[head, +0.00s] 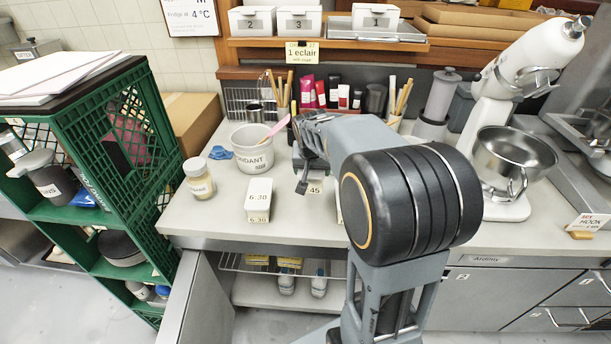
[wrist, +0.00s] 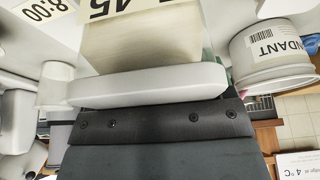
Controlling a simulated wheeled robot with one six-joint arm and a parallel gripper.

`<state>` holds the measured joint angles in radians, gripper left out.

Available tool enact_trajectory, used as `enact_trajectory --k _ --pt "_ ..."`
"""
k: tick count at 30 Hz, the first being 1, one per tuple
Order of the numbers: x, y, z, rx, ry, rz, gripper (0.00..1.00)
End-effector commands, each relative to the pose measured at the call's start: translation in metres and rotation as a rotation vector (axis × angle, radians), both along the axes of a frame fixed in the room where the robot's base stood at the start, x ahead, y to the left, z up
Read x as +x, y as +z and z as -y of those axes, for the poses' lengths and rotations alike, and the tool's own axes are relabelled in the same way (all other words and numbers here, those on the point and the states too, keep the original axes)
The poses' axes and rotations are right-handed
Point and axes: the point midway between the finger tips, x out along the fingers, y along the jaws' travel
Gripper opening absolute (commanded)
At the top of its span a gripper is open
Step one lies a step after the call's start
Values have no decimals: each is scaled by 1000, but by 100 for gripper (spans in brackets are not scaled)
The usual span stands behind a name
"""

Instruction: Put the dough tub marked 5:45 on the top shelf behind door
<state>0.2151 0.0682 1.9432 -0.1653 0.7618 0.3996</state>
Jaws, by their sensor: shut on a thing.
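The dough tub marked 5:45 (head: 315,187) is on or just above the counter, mostly hidden by my arm; only "45" of its label shows. In the wrist view the tub (wrist: 140,42) fills the top middle, with a grey finger across it. My gripper (head: 305,178) is shut on this tub. I cannot tell whether the tub touches the counter. A grey cabinet door (head: 203,305) stands open below the counter. Behind it is a wire top shelf (head: 232,264) with yellow-labelled items towards its middle and right.
A tub marked 6:30 (head: 259,200), a jar (head: 198,178) and a fondant bucket (head: 252,150) stand left of my gripper. A tub marked 8:00 (wrist: 45,40) is near in the wrist view. A green crate stack (head: 110,165) stands left of the door. A mixer (head: 500,150) is right.

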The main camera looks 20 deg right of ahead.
Motion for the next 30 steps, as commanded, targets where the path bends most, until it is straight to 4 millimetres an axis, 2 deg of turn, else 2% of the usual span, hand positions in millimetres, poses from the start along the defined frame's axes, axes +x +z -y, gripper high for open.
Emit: enact_trajectory --k 3,7,12,22,30 --pt "29 -13 9 1 -5 -4 38" --pt "46 -38 13 1 -4 -3 38" --pt "63 -57 15 0 -1 0 38" --pt "74 -70 16 0 1 1 38" --pt "75 -101 16 -1 2 2 38"
